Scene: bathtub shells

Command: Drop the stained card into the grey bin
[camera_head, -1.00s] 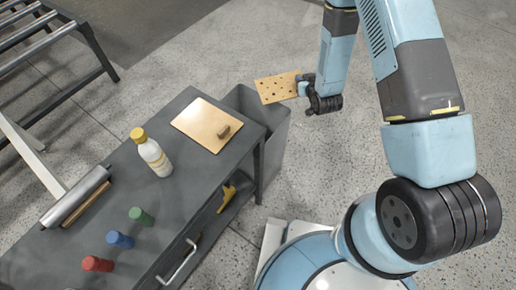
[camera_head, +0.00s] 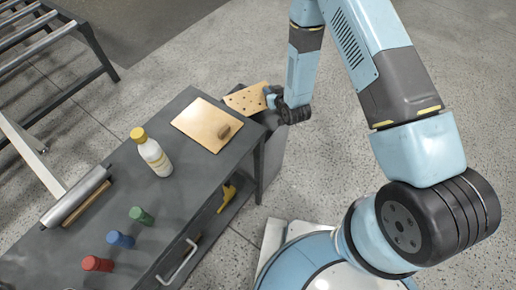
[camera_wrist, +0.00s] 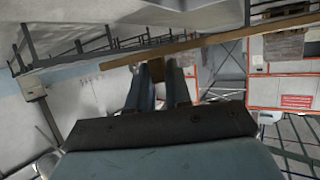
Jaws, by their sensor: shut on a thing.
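The stained card (camera_head: 246,98), a tan sheet with dark spots, is held out to the left of my gripper (camera_head: 270,97) in the head view. My gripper is shut on its right edge. The card appears above the grey bin (camera_head: 273,150), which stands by the far right end of the workbench; card and gripper hide most of its opening. In the wrist view my two fingers (camera_wrist: 158,85) point away, and a thin brown strip (camera_wrist: 200,42) crosses beyond them; I cannot tell whether it is the card's edge.
The grey workbench (camera_head: 190,190) carries a tan board with a small brown block (camera_head: 229,130), a white bottle with a yellow cap (camera_head: 152,155), several coloured cylinders (camera_head: 120,239) and a metal roll. A roller conveyor (camera_head: 45,40) stands upper left. Floor right of the bin is clear.

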